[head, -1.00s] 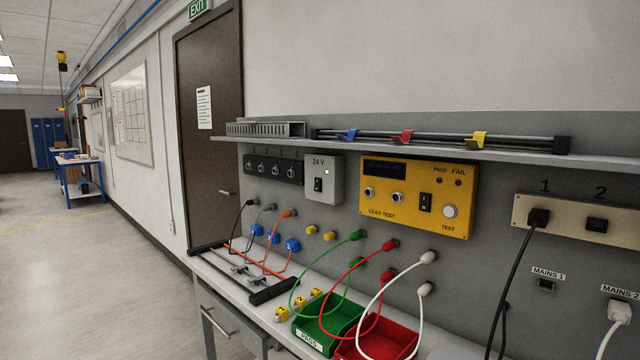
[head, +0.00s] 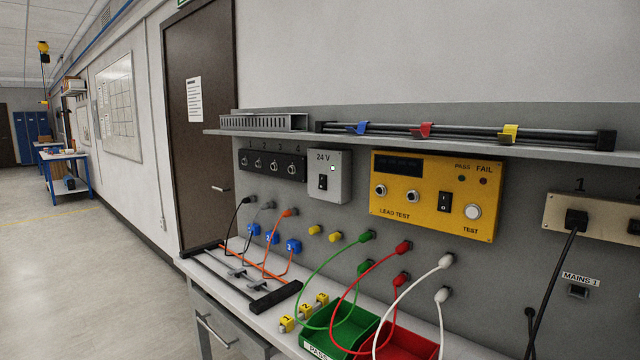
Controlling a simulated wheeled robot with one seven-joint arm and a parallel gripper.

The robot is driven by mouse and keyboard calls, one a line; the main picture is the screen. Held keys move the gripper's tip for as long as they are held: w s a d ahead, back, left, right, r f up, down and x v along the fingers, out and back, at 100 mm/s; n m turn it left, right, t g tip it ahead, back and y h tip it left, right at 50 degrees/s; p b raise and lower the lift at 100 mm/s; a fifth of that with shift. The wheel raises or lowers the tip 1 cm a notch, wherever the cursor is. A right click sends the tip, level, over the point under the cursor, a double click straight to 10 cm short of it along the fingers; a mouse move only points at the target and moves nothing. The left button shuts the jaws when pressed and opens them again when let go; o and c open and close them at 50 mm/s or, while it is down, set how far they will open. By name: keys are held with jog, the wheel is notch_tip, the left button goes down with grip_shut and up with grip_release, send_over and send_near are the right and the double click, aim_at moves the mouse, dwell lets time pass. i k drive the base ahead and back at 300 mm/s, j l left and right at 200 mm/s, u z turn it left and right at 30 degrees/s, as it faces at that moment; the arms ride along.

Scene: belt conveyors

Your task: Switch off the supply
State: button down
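The grey 24 V supply box (head: 331,184) is fixed to the grey back panel, between a black strip of numbered knobs and the yellow lead tester. It has a black rocker switch (head: 323,182) low on its left side. A small lamp (head: 333,168) at its upper right looks pale, whitish green. Which way the rocker is pressed is too small to tell. My gripper is not in view.
The yellow lead test box (head: 436,194) is right of the supply, with its own black switch. Coloured leads loop out from the panel below. A shelf (head: 400,142) juts out above. Green (head: 345,335) and red trays stand on the bench.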

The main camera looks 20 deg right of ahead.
aim_at(322, 183)
jog(key=i+j+z, duration=0.35)
jog(key=j, duration=0.25)
jog(key=i+j+z, duration=0.15)
jog(key=i+j, duration=0.2)
jog(key=i+j+z, duration=0.15)
jog(key=j, duration=0.2)
jog(key=i+j+z, duration=0.2)
jog(key=j, duration=0.2)
jog(key=i+j+z, duration=0.15)
jog(key=j, duration=0.25)
